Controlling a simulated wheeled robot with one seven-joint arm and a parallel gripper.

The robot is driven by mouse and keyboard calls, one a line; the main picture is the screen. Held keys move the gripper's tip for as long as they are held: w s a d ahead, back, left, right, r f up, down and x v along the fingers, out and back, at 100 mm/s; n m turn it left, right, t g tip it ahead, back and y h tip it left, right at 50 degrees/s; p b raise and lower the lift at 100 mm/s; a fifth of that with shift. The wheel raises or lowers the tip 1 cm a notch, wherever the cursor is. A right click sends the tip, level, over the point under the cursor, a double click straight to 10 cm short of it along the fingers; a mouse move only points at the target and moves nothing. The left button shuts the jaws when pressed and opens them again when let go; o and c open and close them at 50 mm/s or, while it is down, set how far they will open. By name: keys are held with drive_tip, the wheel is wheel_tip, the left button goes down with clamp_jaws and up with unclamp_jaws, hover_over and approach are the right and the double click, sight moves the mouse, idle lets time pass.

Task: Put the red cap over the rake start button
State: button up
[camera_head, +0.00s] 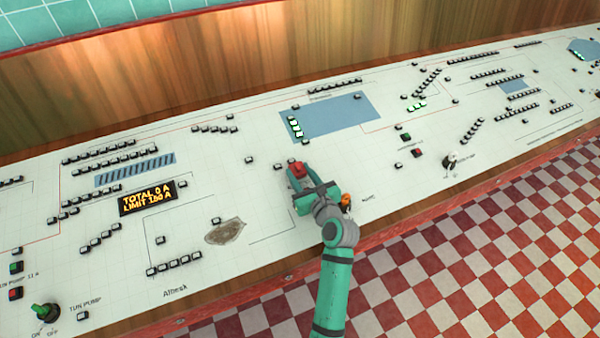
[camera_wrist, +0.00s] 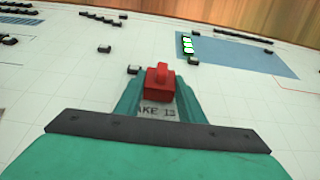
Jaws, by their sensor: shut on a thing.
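The red cap (camera_head: 298,169) is held between the fingertips of my gripper (camera_head: 300,176), low over the white panel. In the wrist view the cap (camera_wrist: 160,82) shows as a red block with a raised knob on top, upright between the two green fingers. A panel label (camera_wrist: 157,111) reading "AKE 13" shows between the fingers, just on the near side of the cap. I see no rake start button; whatever lies under the cap is hidden. I cannot tell whether the cap touches the panel.
A small dark-edged button (camera_wrist: 134,70) sits just left of the cap. An orange item (camera_head: 346,200) stands right beside my wrist. A green button (camera_head: 405,137) and a red button (camera_head: 417,153) lie farther right. A lit display (camera_head: 147,197) is to the left.

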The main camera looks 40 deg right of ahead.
drive_tip(key=shift+f, duration=0.25)
drive_tip(key=o, duration=1.1)
drive_tip(key=shift+v, duration=4)
drive_tip(key=shift+w, duration=0.1)
